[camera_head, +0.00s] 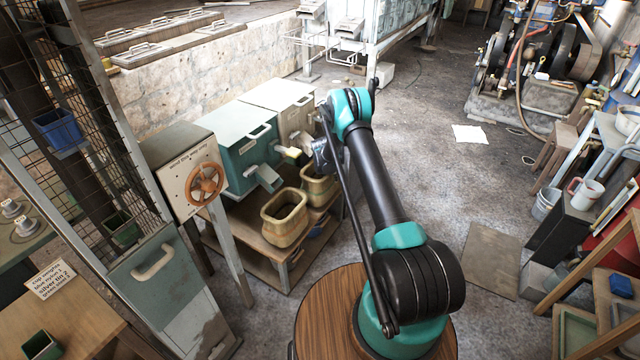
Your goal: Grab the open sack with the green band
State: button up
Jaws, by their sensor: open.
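Two open-topped tan sacks stand upright side by side on a low wooden bench (245,242). The nearer sack (285,228) is in full view and shows a yellowish rim and band. The farther sack (317,190) is behind it to the right, partly covered by the nearer one and by my arm. I cannot tell clearly which sack has the green band. My gripper (320,155) is open and empty, small in the picture. It appears above and behind the farther sack, apart from both sacks.
A teal bin (245,150) and a pale bin (285,100) with chutes stand behind the sacks. A post with an orange handwheel (206,184) is left of the bench. Shelves with a mug (585,192) are right. The middle floor is clear around a paper sheet (469,134).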

jog(key=shift+w+d+f, duration=0.1)
jog(key=shift+f, duration=0.35)
jog(key=shift+f, duration=0.2)
dwell(0.5)
grip_shut()
